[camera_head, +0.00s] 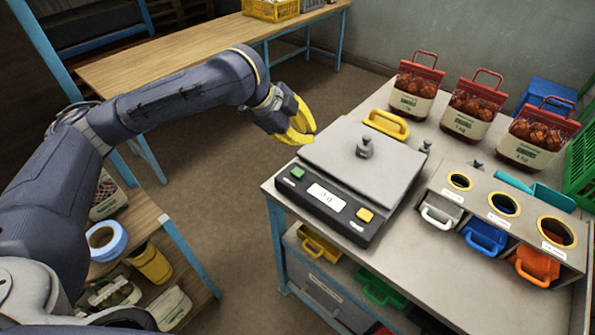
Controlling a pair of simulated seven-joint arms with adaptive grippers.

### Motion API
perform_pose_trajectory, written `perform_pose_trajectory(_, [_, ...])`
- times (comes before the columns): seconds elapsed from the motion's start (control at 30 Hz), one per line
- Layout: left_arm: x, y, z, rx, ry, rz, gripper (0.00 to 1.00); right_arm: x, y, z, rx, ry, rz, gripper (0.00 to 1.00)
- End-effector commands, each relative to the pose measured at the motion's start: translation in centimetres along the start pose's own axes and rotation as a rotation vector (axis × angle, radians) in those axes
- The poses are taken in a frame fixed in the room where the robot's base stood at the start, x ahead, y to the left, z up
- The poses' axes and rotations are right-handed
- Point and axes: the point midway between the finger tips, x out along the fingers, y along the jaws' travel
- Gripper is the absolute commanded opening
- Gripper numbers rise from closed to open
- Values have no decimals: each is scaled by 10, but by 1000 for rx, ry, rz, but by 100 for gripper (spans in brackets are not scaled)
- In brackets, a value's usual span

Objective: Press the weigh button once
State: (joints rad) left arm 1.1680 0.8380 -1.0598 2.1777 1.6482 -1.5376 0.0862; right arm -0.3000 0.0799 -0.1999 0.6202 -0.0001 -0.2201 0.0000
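The weighing scale (358,172) stands on the near left part of the grey table. Its dark front panel has a green button (297,173), a white display (327,197) and a yellow button (365,214). The labels by the buttons are too small to read, so I cannot tell which is the weigh button. A small grey weight (364,148) stands on the pan. My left gripper (312,135), with yellow fingers, is in the air left of the scale, apart from both buttons. Its fingers overlap in this view, hiding any gap. My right gripper is out of view.
Several red-topped sacks (474,105) stand along the back of the table. A yellow handle-like piece (386,124) lies behind the scale. A grey holder (505,215) with round openings and coloured scoops is at the right. A wooden bench (190,60) stands behind; floor lies between.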

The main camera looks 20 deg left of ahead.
Motion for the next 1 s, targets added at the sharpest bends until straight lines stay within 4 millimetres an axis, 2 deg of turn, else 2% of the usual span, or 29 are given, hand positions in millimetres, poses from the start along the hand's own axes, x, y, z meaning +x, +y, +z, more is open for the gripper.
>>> perform_pose_trajectory(0.33, [9,5,4,-4,1,2,0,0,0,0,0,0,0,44])
perform_pose_trajectory(1.0, [63,33,34,-4,1,0,0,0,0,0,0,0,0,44])
